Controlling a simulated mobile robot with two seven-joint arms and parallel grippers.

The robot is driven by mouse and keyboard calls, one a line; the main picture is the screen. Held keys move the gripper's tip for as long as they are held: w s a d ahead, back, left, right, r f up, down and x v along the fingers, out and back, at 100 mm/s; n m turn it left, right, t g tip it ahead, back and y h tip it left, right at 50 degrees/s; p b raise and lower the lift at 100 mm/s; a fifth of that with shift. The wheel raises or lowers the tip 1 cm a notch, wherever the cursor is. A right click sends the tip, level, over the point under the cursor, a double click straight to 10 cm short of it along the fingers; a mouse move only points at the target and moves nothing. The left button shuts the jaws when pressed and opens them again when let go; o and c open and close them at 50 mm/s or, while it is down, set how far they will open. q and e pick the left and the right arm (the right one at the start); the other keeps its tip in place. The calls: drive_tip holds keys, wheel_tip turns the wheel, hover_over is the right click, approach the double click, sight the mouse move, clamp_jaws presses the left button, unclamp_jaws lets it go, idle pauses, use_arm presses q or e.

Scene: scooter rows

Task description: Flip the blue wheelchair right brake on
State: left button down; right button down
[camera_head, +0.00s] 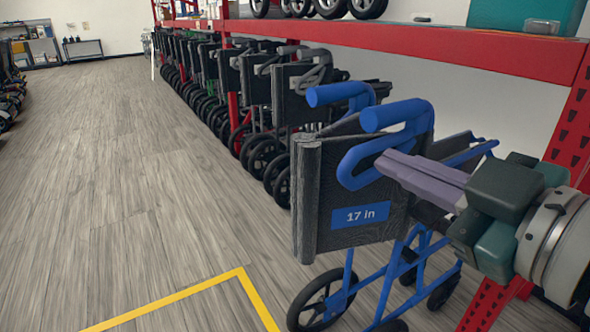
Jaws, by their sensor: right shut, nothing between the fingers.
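The blue wheelchair (360,215) stands at the lower right, with blue handles, a dark backrest and a "17 in" label. My right gripper (385,162) comes in from the right edge. Its pale fingers are shut with nothing between them, and their tips are at the wheelchair's near blue push handle (398,115). I cannot tell whether they touch it. The right brake is not clearly visible; my gripper and the backrest cover that side. My left gripper is not in view.
A row of other folded wheelchairs (255,100) stretches away behind the blue one. A red shelf beam (440,45) runs above them, with a red post (575,125) at the right. A yellow floor line (190,293) lies in front. The wood floor (110,170) at left is clear.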

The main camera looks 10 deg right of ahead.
drive_tip(key=shift+w, duration=0.1)
idle(0.3)
drive_tip(key=w+f+b, duration=0.4)
drive_tip(key=w, duration=0.6)
drive_tip(key=shift+w+a+f, duration=0.3)
drive_tip(key=shift+a, duration=0.05)
wheel_tip(320, 180, down, 8)
drive_tip(key=d+n+b, duration=0.2)
drive_tip(key=n+b, duration=0.2)
drive_tip(key=b, duration=0.1)
drive_tip(key=shift+w+n+t+h+b, duration=0.3)
drive_tip(key=shift+n+t+h, duration=0.1)
